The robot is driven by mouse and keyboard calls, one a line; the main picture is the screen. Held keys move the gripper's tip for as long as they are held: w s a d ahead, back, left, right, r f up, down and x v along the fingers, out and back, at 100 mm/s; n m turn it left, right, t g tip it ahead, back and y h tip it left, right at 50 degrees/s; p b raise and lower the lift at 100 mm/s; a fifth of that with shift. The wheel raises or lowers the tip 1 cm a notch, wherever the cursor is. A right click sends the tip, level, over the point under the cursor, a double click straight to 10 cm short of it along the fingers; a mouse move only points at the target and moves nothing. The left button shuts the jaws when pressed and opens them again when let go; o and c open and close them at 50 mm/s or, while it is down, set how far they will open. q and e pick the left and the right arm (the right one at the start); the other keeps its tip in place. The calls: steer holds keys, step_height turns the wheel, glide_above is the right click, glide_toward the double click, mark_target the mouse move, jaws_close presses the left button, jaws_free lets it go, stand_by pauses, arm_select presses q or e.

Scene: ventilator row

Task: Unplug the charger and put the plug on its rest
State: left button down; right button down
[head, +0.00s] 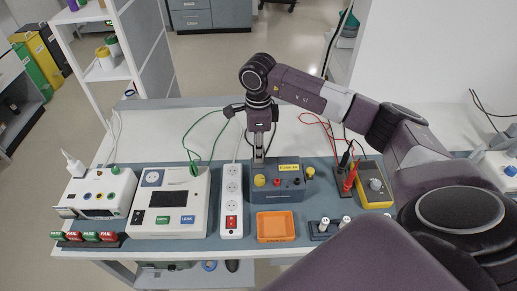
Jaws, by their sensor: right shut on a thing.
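My right gripper (258,160) points down at the back left of a blue-grey box (285,195) with a yellow label. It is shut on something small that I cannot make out. A yellow knob (259,181) on the box lies just below the fingertips. A white plug-like piece (72,163) with a cord stands on the white device at the far left. A white power strip (231,195) with a red switch lies left of the gripper. I cannot tell which item is the charger plug's rest. My left gripper is out of view.
A tester with a blue socket (170,205) stands left of the strip. An orange tray (275,227) lies in front of the box. A yellow meter (373,185) with red and black leads stands to the right. Green and red tags (90,237) line the bench's front left.

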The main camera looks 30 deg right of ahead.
steer(key=shift+f+b, duration=0.7)
steer(key=shift+f, duration=0.3)
stand_by(0.3)
steer(key=c, duration=1.5)
jaws_free()
steer(key=shift+r, duration=0.15)
step_height(320, 180, up, 12)
steer(key=shift+f, duration=0.1)
